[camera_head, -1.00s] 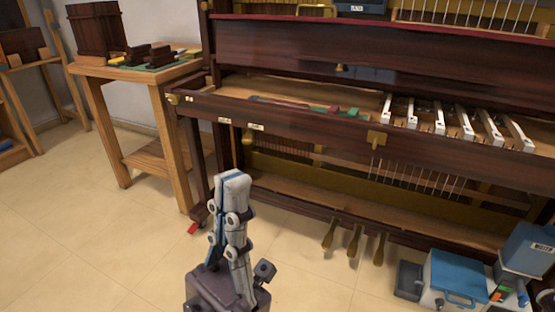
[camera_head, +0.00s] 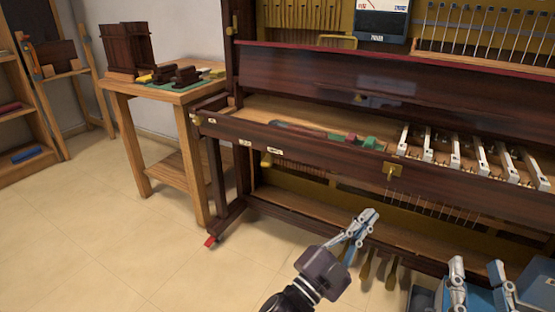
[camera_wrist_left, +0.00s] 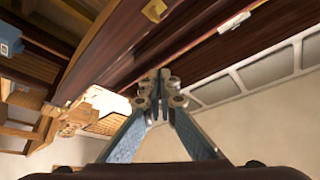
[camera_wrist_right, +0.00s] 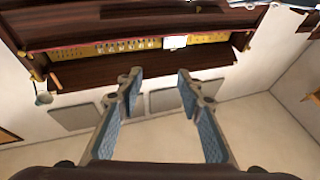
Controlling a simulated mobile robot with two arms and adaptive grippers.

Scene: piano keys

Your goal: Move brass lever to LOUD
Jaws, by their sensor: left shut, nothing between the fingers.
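The brass lever (camera_head: 267,159) is a small handle on the front rail of the dark wooden piano (camera_head: 320,150), left of its middle. Two small pale labels, the left label (camera_head: 244,142) and the right label (camera_head: 275,149), sit just above it; their words are too small to read. The lever is nearer the right label. My left gripper (camera_head: 369,212) is shut and empty, in front of the piano's lower part, below and right of the lever and apart from it. My right gripper (camera_head: 477,265) is open and empty at the lower right, far from the lever.
A wooden side table (camera_head: 178,94) with dark blocks stands left of the piano. A brass plate (camera_head: 391,170) is on the rail further right. Brass pedals (camera_head: 367,266) are near the floor behind my left gripper. A blue box lies behind my right gripper. The left floor is clear.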

